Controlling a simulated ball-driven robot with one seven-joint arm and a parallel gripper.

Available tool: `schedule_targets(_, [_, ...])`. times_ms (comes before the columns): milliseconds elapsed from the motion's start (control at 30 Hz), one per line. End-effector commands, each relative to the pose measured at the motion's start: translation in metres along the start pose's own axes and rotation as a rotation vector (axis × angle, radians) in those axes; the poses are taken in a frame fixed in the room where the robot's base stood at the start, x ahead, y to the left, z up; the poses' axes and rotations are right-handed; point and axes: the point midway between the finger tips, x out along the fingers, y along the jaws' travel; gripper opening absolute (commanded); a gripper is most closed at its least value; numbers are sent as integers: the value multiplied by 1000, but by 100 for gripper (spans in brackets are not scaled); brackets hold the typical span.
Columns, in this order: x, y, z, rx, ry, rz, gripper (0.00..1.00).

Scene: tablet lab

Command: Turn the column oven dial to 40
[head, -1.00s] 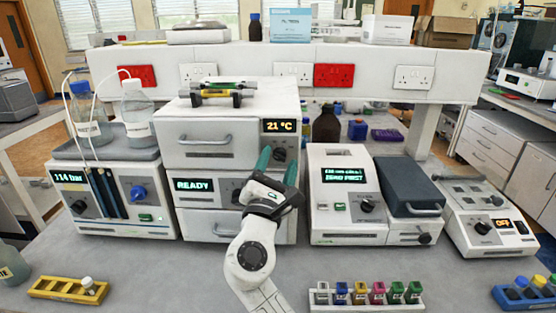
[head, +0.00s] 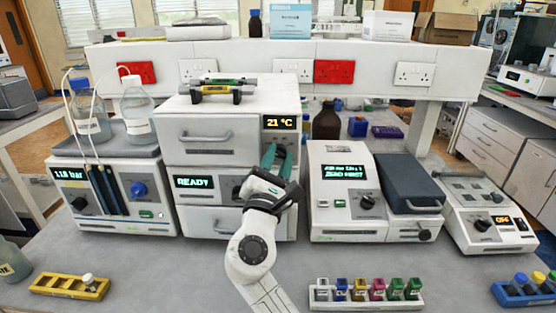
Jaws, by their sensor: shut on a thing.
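The column oven (head: 190,151) is the top white module of the stack, with a drawer-style handle on its front. Its small display (head: 280,122) reads 21 °C. The dark dial sits just below that display and is mostly hidden by my fingers. My gripper (head: 278,152) reaches up from below, and its teal fingertips are closed on the dial, one on each side. The dial's pointer cannot be made out.
The module below shows READY (head: 195,182), and its knob is partly behind my gripper. A pump with a blue knob (head: 138,190) stands left, an instrument with a grey lid (head: 407,183) right. A vial rack (head: 366,300) lies in front; the bench between is clear.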

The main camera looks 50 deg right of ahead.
Motion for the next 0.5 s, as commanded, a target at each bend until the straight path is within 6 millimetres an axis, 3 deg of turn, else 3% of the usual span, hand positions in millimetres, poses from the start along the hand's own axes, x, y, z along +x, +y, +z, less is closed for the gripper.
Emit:
schedule_targets(267, [0, 0, 0, 50, -1, -20, 0])
schedule_targets(500, [-1, 2, -1, 195, -1, -79, 0])
